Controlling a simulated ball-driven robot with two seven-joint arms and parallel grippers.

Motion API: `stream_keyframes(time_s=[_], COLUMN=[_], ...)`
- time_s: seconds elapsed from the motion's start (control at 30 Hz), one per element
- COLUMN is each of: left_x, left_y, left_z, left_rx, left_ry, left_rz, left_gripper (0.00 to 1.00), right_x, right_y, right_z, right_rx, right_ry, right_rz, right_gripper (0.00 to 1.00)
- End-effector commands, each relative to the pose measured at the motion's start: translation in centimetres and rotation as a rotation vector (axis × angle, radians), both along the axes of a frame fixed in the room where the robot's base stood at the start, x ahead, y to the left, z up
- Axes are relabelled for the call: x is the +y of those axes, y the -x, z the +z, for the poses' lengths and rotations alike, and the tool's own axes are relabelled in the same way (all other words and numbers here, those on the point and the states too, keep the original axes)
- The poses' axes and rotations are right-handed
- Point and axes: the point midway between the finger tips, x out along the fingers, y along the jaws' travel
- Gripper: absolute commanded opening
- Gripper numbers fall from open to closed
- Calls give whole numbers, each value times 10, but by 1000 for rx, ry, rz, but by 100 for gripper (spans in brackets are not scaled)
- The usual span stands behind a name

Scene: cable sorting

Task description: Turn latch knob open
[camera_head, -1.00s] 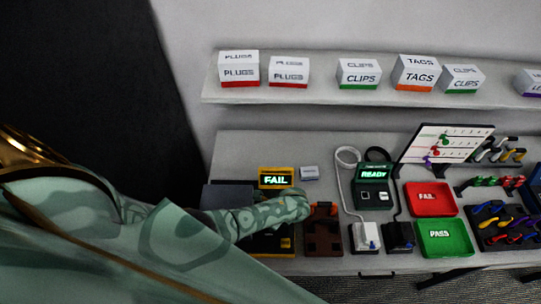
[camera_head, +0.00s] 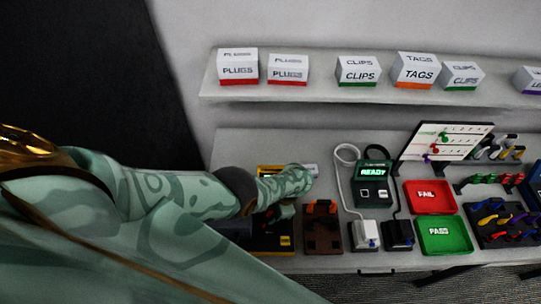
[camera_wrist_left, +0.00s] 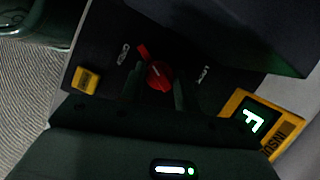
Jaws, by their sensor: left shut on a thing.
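The red latch knob (camera_wrist_left: 160,76) sits on a dark panel (camera_wrist_left: 100,55) between the OPEN label (camera_wrist_left: 124,54) and the LOCK label (camera_wrist_left: 201,74). Its pointer (camera_wrist_left: 143,51) is angled up and left, on the OPEN label's side. My left gripper (camera_wrist_left: 157,84) is shut on the knob, one finger on each side. In the head view my left gripper (camera_head: 284,212) is over the black and yellow tester (camera_head: 285,241), and the knob is hard to make out there. My right gripper is not in view.
A yellow-framed display (camera_wrist_left: 252,121) is beside the panel. A brown fixture (camera_head: 322,232) stands just right of the tester. Farther right are a green READY device (camera_head: 374,185), a red FAIL tray (camera_head: 408,205) and a green PASS tray (camera_head: 424,246). A shelf of boxes (camera_head: 300,92) runs above.

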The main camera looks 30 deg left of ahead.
Motion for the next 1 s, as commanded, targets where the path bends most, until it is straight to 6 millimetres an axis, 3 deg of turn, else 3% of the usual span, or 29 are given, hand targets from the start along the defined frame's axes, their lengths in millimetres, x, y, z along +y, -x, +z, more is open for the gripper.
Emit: stream_keyframes(time_s=[0.43,1.0], left_x=[1,1], left_y=[0,0], left_z=[-1,-1], left_rx=[0,0], left_ry=[3,3], left_rz=[299,377], left_gripper=[9,9], right_x=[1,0], right_y=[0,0], right_z=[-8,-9], right_rx=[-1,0], right_ry=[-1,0], right_rz=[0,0], right_gripper=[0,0])
